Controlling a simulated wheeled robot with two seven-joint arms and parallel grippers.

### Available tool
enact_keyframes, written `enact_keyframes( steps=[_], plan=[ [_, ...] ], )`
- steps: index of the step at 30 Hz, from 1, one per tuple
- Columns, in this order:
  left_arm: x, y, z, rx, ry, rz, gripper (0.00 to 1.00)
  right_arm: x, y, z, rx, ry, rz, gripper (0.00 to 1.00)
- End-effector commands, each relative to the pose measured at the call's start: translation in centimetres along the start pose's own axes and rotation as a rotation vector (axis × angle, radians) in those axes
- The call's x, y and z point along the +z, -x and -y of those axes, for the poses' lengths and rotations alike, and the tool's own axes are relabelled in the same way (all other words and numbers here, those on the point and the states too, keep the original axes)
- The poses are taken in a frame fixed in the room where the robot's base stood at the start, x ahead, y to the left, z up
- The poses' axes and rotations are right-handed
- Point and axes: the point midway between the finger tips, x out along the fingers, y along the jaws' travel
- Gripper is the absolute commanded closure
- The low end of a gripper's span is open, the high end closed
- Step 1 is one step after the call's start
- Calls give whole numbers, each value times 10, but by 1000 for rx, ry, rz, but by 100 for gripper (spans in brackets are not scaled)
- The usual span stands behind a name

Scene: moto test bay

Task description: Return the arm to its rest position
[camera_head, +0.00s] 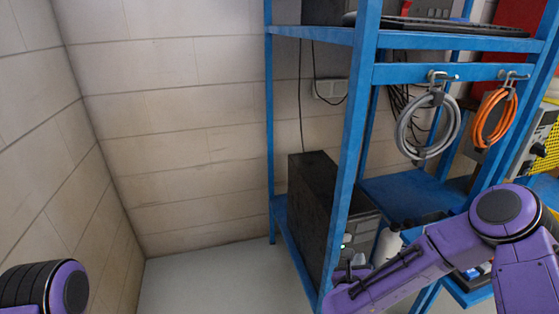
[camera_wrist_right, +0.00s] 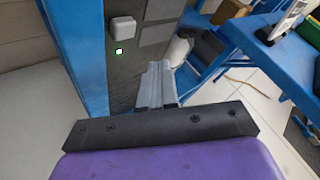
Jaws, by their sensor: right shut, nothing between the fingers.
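My right arm, purple, comes in from the right of the head view and bends down to the left. My right gripper (camera_head: 352,270) shows small and partly hidden behind my arm at the bottom, near the front of a black computer tower (camera_head: 311,205). In the right wrist view its grey fingers (camera_wrist_right: 157,85) are together and empty. They point toward the tower's dark front (camera_wrist_right: 125,75), which has a white button and a green light; I cannot tell the exact gap. Part of my left arm shows at the lower left of the head view; its gripper is out of view.
A blue metal rack (camera_head: 345,150) stands close to my right arm. A grey cable coil (camera_head: 406,130) and an orange cable coil (camera_head: 481,120) hang from its hooks. A white bottle (camera_head: 387,246) is beside the tower. The floor (camera_head: 215,280) left of the rack is clear.

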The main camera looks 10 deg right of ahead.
Motion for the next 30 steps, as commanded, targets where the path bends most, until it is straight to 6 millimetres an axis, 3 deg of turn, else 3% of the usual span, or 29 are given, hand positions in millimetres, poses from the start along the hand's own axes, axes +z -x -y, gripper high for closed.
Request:
enact_keyframes(
  steps=[2, 5, 8, 10, 12, 15, 18, 21, 30],
  plan=[
    [0, 0, 0, 0, 0, 0, 100, 0, 0, -4, 23, 104, 3, 100],
    [0, 0, 0, 0, 0, 0, 100, -13, 8, -23, 142, 483, 11, 100],
    [-1, 2, 0, 0, 0, 0, 100, -75, 41, -50, 386, 1154, 70, 100],
    [-2, 5, 0, 0, 0, 0, 100, -133, 73, -54, 579, 1595, 137, 100],
    [-3, 7, 1, 0, 0, 0, 100, -186, 103, -43, 761, 1943, 209, 100],
    [-4, 10, 1, 0, 0, 0, 100, -245, 140, -12, 987, 2288, 289, 100],
    [-5, 12, 1, 0, 0, 0, 100, -278, 161, 22, 1120, 2450, 293, 100],
    [-6, 14, 1, 0, 0, 0, 100, -292, 168, 40, 1161, 2529, 288, 100],
    [-6, 13, 1, 0, 0, 0, 100, -296, 171, 40, 1171, 2531, 290, 100]
  ],
)
